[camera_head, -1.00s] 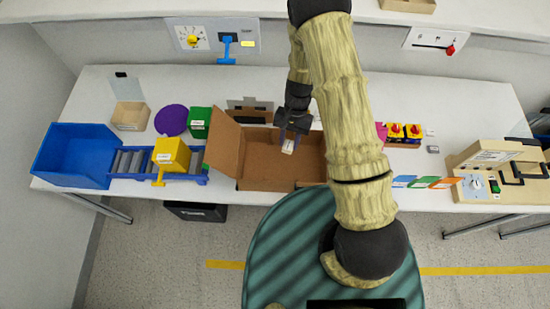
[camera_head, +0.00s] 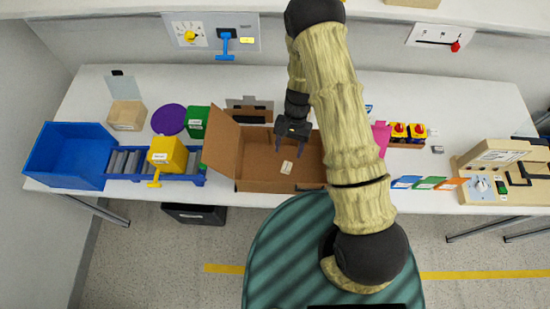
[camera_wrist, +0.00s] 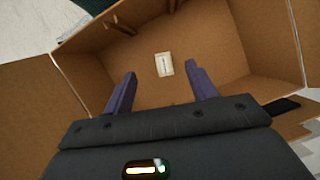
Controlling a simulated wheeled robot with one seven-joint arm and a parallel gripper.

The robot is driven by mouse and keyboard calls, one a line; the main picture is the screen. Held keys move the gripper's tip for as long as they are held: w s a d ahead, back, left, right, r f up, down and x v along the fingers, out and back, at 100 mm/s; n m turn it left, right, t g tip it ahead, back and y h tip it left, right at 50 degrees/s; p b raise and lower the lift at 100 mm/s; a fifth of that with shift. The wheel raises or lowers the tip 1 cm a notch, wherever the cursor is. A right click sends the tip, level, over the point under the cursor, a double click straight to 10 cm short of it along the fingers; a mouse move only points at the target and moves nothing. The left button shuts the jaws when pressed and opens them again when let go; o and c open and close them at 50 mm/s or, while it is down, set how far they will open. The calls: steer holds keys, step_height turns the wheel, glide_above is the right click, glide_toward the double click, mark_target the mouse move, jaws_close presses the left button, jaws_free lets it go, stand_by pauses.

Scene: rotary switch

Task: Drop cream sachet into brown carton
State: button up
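The cream sachet (camera_head: 287,167) lies inside the brown carton (camera_head: 255,184), on its floor. It also shows in the wrist view (camera_wrist: 164,64), flat on the carton floor beyond my fingertips. The brown carton is open at the top with a flap raised on its left side; its walls also show in the wrist view (camera_wrist: 262,35). My gripper (camera_head: 291,148) is over the carton, its two fingers spread apart with nothing between them. In the wrist view the open fingers (camera_wrist: 164,75) stand on either side of the sachet, apart from it.
A blue bin (camera_head: 68,158), a roller track with a yellow box (camera_head: 167,155) and a green box (camera_head: 196,121) stand left of the carton. Coloured cards (camera_head: 428,183) and a beige machine (camera_head: 500,165) stand at the right. My arm passes over the carton's right side.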

steer(key=shift+w+r, duration=0.1)
steer(key=b+v, duration=0.4)
steer(key=v, duration=1.3)
steer(key=shift+b, duration=0.35)
steer(key=shift+w+d, duration=0.1)
steer(key=shift+w, duration=0.05)
steer(key=s+d+r+n+t, duration=0.1)
steer(key=s+d+r+t, duration=0.2)
steer(key=s, duration=0.3)
steer(key=s+d+r+n+t+h, duration=0.1)
steer(key=s+d+r+n+t, duration=0.1)
steer(key=s+d, duration=0.4)
steer(key=shift+s+d+r+t+b, duration=0.25)
steer(key=shift+s+r+t+b, duration=0.2)
steer(key=shift+s+r+t, duration=0.4)
